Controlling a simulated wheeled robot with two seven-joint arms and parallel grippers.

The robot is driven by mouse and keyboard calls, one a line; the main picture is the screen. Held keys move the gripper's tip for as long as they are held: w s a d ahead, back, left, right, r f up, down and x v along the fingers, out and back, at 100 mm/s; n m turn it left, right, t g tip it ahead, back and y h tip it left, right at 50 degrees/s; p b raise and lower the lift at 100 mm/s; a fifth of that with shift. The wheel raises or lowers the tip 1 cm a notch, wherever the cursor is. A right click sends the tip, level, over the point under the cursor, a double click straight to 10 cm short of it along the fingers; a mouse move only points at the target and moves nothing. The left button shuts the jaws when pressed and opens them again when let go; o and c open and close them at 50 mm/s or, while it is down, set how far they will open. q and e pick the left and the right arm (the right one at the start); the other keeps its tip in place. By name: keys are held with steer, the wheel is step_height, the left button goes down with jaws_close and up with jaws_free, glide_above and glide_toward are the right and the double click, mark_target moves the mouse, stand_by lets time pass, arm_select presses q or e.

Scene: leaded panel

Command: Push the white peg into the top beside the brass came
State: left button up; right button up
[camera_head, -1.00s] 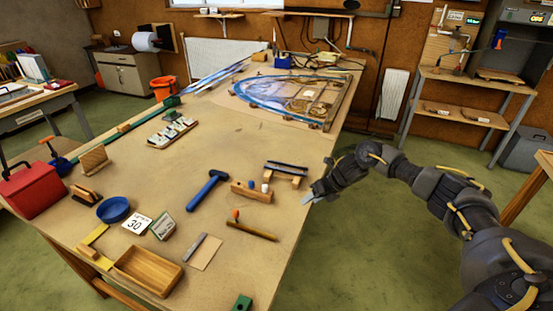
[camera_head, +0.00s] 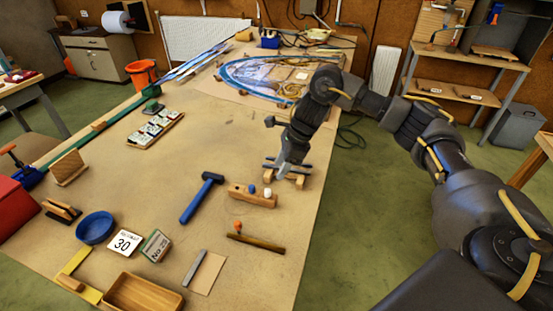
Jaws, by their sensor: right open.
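A pale peg head (camera_head: 267,191) stands upright in a small wooden block (camera_head: 252,199), with a blue peg head (camera_head: 252,188) to its left. My right gripper (camera_head: 280,173) points down over the far right of the block, in front of a rack of dark bars on wooden feet (camera_head: 298,181). It is open, and no object shows in its jaws; whether it touches the rack I cannot tell. The leaded panel (camera_head: 243,76) lies at the far end of the bench, partly behind my right arm. I cannot single out the brass came. My left gripper is out of view.
A blue hammer (camera_head: 203,196) lies left of the block. A bar with an orange knob (camera_head: 255,243) lies in front of it. A tray of small cards (camera_head: 155,131) stands farther left. The middle of the bench (camera_head: 215,140) is clear.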

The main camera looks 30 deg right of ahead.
mark_target(268, 190)
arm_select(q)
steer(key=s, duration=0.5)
arm_select(e)
steer(key=p+x, duration=0.1)
steer(key=x, duration=0.6)
steer(key=shift+w+d+p, duration=0.1)
steer(key=shift+w+p, duration=0.05)
steer(key=shift+p, duration=0.15)
steer(key=shift+p+x, duration=0.35)
steer(key=shift+x, duration=0.6)
steer(key=shift+s+f, duration=0.25)
steer(key=shift+s, duration=0.05)
steer(key=shift+w+a+f, duration=0.25)
steer(key=shift+a+f, duration=0.05)
steer(key=shift+f, duration=0.2)
steer(key=shift+s+r, duration=0.1)
steer(key=shift+s, duration=0.05)
steer(key=c, duration=0.6)
jaws_close()
steer(key=shift+c, duration=1)
jaws_free()
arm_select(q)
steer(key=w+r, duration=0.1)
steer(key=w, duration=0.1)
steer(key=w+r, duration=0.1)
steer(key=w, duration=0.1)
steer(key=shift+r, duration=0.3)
arm_select(e)
jaws_close()
